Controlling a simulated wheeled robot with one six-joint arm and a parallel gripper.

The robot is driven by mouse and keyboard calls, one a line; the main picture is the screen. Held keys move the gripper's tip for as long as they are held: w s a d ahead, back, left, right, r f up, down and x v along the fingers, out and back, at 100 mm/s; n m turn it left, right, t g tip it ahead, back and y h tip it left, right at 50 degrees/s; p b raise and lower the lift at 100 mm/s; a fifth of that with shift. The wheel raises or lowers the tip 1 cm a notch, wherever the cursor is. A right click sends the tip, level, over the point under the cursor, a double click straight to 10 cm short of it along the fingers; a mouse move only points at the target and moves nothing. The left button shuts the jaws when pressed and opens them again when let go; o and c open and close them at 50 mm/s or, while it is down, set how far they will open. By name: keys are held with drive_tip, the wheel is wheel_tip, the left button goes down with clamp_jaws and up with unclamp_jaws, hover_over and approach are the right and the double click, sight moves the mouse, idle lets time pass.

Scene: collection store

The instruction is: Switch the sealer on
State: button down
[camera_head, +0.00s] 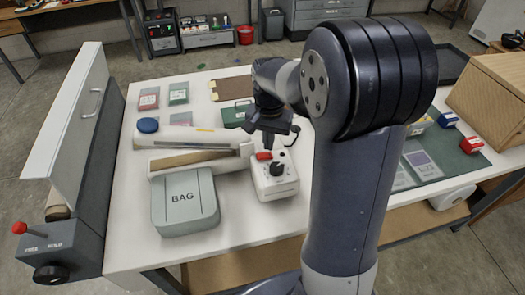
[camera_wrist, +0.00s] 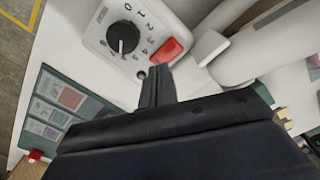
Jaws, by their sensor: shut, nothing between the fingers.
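The sealer is a long white bar unit (camera_head: 195,137) with a white control box (camera_head: 273,185) at its right end. The box carries a red switch (camera_head: 264,155) and a black knob (camera_head: 277,169). In the wrist view the red switch (camera_wrist: 166,50) and the black knob (camera_wrist: 123,38), with numbers around it, show close up. My gripper (camera_head: 268,146) is shut and empty, pointing down over the box. In the wrist view its fingertips (camera_wrist: 157,70) are right beside the red switch; I cannot tell whether they touch it. The switch's on or off position is not clear.
A grey-green case marked BAG (camera_head: 184,203) stands in front of the sealer's bar. A tall white panel machine (camera_head: 78,120) borders the table's left side. A green mat (camera_head: 440,150) with cards lies at right, near a wooden box (camera_head: 490,100). The white table's front is clear.

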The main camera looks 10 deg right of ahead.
sight(268, 155)
wheel_tip(268, 155, up, 5)
drive_tip(key=p, duration=0.3)
drive_tip(key=shift+f, duration=0.2)
drive_tip(key=shift+f, duration=0.15)
wheel_tip(268, 155, down, 7)
drive_tip(key=b, duration=0.5)
drive_tip(key=shift+b, duration=0.35)
drive_tip(key=shift+r, duration=0.25)
wheel_tip(268, 155, up, 8)
drive_tip(key=p, duration=0.6)
drive_tip(key=shift+r+p, duration=0.15)
drive_tip(key=shift+p, duration=0.15)
idle(0.8)
idle(0.3)
